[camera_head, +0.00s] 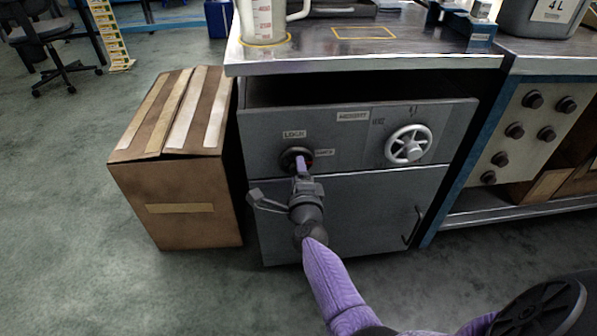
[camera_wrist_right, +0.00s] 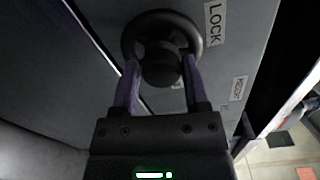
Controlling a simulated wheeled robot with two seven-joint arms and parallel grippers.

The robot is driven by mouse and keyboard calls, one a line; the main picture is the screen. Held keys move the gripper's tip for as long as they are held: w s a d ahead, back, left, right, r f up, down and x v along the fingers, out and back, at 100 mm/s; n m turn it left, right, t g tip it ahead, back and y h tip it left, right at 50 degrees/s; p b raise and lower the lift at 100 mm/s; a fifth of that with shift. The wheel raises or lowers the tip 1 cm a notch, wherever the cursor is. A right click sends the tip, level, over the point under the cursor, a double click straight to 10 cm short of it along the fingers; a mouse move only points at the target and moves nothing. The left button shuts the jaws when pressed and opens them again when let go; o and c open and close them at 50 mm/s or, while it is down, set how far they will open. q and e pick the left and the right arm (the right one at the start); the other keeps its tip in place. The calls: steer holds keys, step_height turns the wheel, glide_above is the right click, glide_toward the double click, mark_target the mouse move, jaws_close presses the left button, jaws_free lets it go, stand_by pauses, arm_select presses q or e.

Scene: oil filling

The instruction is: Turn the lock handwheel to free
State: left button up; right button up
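The lock handwheel (camera_head: 296,158) is a small dark wheel on the grey cabinet front, below a LOCK label (camera_head: 294,134). In the right wrist view the handwheel (camera_wrist_right: 160,42) shows its rim, spokes and round hub. My right gripper (camera_head: 301,166) reaches up to the wheel from the front. Its two purple fingers stand apart on either side of the hub, very close to it; whether they press on it I cannot tell. A little red shows at the wheel's right edge in the head view. My left gripper is not in view.
A larger white handwheel (camera_head: 409,145) sits to the right on the same panel. A cardboard box (camera_head: 180,195) stands close to the cabinet's left side. The worktop (camera_head: 375,50) overhangs the panel and holds a measuring jug (camera_head: 262,22). A door handle (camera_head: 412,228) juts out lower right.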

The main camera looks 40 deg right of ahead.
steer(key=shift+o, duration=1.4)
arm_select(q)
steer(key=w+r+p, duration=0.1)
steer(key=p, duration=0.1)
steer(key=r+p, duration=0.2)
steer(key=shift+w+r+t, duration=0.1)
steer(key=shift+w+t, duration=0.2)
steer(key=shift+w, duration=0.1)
arm_select(e)
steer(key=v, duration=1)
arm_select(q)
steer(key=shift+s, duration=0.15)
